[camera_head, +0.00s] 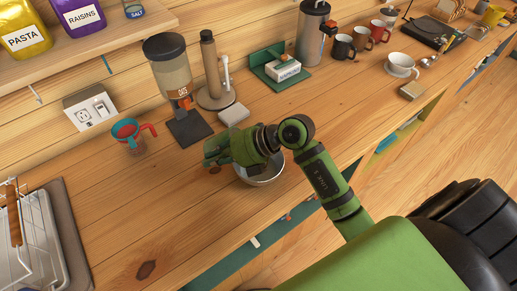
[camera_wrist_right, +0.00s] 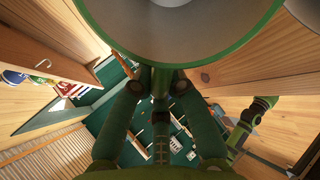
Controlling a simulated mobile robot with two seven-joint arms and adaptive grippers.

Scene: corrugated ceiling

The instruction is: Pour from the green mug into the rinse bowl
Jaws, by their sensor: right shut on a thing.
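The green mug (camera_wrist_right: 176,52) fills the top of the right wrist view, with its green rim and pale grey inside showing. My right gripper (camera_wrist_right: 160,84) is shut on it, the fingertips meeting at its near side. In the head view my right gripper (camera_head: 214,152) is above the counter, just left of the rinse bowl; the mug is hard to tell from the green gripper there. The rinse bowl (camera_head: 266,181), a pale metallic bowl, stands on the counter under my right wrist, which hides its far and left parts. My left gripper is not in view.
A red and teal cup (camera_head: 128,134) stands left of the gripper. A grain dispenser (camera_head: 170,75), a paper-roll stand (camera_head: 211,70) and a napkin box (camera_head: 282,70) stand behind. A wire rack (camera_head: 40,235) is at far left. The front-left counter is clear.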

